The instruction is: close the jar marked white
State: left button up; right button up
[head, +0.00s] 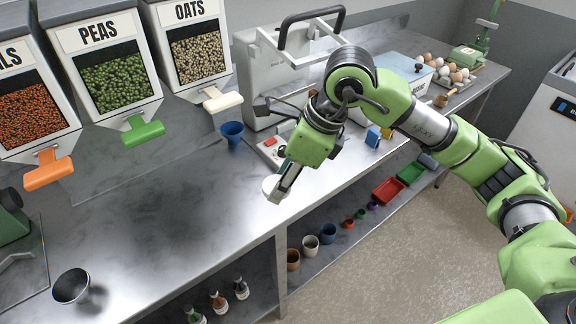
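My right gripper (282,190) is over the front part of the steel counter, pointing down and to the left. Its fingers are seen nearly edge-on, so I cannot tell whether they are open or shut. A small white round thing (268,184) shows just behind the fingertips, partly hidden by them. I cannot tell whether it is a jar or a lid, or whether the fingers touch it. No jar with a readable white marking shows. My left gripper is not in view.
Bins of peas (112,82) and oats (198,55) hang at the back left. A blue cup (232,131) stands behind the gripper, and a metal cup (72,286) at front left. A grey machine (262,80) stands behind. The counter's middle left is clear.

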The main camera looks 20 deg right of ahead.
jog(key=shift+s+a+r, duration=0.25)
jog(key=shift+s, duration=0.25)
jog(key=shift+s+a+r, duration=0.25)
jog(key=shift+s, duration=0.25)
